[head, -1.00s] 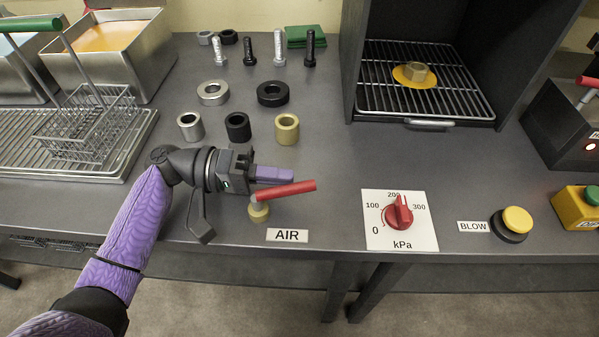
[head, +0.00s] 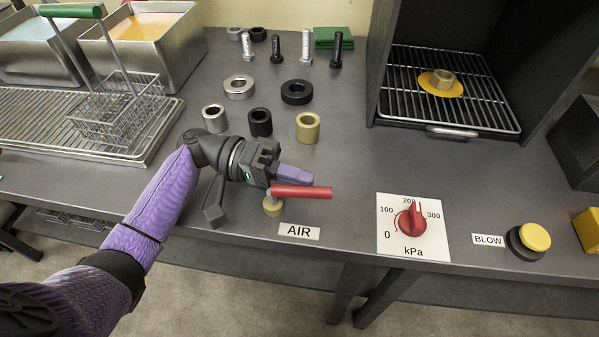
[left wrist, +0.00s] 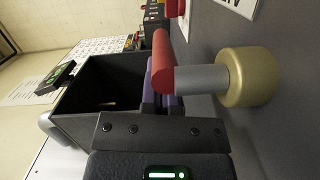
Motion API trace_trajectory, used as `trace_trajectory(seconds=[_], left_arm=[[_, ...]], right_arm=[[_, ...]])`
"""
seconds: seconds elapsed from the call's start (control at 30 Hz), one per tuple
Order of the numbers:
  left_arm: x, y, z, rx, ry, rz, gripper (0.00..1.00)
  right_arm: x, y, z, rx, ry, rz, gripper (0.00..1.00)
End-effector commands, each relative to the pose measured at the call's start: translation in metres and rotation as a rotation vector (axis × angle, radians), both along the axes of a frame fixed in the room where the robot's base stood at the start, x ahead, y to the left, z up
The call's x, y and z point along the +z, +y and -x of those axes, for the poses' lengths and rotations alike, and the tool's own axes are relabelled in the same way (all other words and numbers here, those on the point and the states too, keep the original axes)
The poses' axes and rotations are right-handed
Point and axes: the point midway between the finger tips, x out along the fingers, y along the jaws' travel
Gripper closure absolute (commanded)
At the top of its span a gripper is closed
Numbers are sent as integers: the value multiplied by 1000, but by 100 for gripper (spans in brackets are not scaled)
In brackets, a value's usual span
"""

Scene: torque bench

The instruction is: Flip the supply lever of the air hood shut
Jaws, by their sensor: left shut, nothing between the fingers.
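The supply lever has a red handle (head: 302,192) on a short grey stem over a brass base (head: 272,206), behind the AIR label (head: 299,231). The handle points to the right in the head view. My left gripper (head: 308,179) is shut and empty, its purple fingers just behind the handle. In the left wrist view the red handle (left wrist: 162,62) and brass base (left wrist: 247,77) are close up, with the purple fingers (left wrist: 152,95) partly hidden behind the handle. I cannot tell whether they touch. The air hood (head: 392,60) is the dark box at the back right. My right gripper is not in view.
A pressure dial (head: 411,218) and a yellow BLOW button (head: 535,237) stand to the right of the lever. Several sleeves, rings and bolts stand behind my left gripper, with a brass sleeve (head: 308,128) nearest. A wire basket (head: 120,112) is at the left.

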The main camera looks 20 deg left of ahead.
Motion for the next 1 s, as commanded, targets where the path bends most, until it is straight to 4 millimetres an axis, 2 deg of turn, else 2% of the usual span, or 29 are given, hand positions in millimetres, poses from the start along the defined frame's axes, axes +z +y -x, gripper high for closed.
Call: trace_trajectory(seconds=[0.17,0.5,0.6,0.73,1.0], left_arm=[[0,7,0,1,1,-1,100],[4,76,5,2,1,-1,100],[4,89,5,1,1,-2,100],[4,98,6,1,1,0,100],[5,99,7,0,0,0,100]], right_arm=[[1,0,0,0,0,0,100],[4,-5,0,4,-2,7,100],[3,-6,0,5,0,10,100],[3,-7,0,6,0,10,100],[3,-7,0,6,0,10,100]])
